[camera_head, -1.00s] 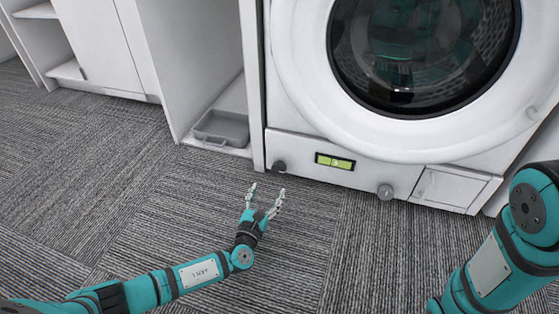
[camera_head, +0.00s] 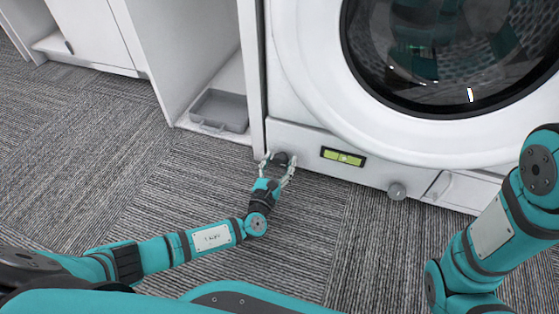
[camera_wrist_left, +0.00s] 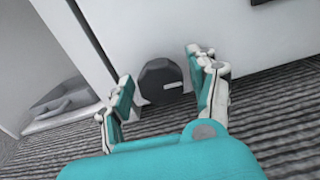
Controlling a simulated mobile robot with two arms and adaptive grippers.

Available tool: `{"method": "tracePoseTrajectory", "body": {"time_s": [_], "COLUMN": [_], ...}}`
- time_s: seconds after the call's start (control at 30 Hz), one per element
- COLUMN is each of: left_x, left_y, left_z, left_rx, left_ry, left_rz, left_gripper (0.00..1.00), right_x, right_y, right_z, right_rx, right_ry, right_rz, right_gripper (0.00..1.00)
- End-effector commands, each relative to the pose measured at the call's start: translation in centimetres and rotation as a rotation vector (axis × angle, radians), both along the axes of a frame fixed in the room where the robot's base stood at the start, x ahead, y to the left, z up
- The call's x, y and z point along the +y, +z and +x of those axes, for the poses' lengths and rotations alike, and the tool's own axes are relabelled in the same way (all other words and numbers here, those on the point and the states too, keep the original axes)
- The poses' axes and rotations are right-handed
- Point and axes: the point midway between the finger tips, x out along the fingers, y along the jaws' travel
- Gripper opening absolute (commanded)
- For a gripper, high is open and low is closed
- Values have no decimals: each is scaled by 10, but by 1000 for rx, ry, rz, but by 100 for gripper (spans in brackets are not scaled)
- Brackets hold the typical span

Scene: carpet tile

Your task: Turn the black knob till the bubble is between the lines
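The black knob (camera_head: 282,158) is low on the left of the washing machine's front. In the left wrist view the knob (camera_wrist_left: 162,82) is a dark disc with a pale mark pointing right. My left gripper (camera_head: 277,161) is open, with its fingers on either side of the knob; in the wrist view the left gripper (camera_wrist_left: 166,88) shows gaps beside the knob. A yellow-green bubble level (camera_head: 343,157) sits right of the knob; its bubble is too small to place surely against the lines. My right gripper is out of view; only its arm shows at the right.
A grey knob (camera_head: 397,191) and a small flap (camera_head: 451,187) are farther right on the washing machine (camera_head: 300,138). A grey tray (camera_head: 220,110) lies in the open cabinet at left. The carpet in front is clear.

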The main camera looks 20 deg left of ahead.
Motion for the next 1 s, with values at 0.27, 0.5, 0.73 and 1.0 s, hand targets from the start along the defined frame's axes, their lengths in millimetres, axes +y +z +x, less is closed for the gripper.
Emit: {"method": "tracePoseTrajectory", "body": {"time_s": [0.27, 0.5, 0.73, 1.0], "left_x": [0, 0, 0, -1], "left_y": [0, 0, 2, 3], "left_z": [0, 0, 0, 0], "left_rx": [0, 0, -2, -8], "left_ry": [0, 0, 0, 0], "left_rz": [0, 10, 90, 300], "left_gripper": [21, 13, 13, 13], "right_x": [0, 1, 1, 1], "right_y": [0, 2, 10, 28], "right_z": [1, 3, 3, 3], "right_rx": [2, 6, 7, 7], "right_ry": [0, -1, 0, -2], "right_rz": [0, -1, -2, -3], "right_gripper": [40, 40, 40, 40]}}
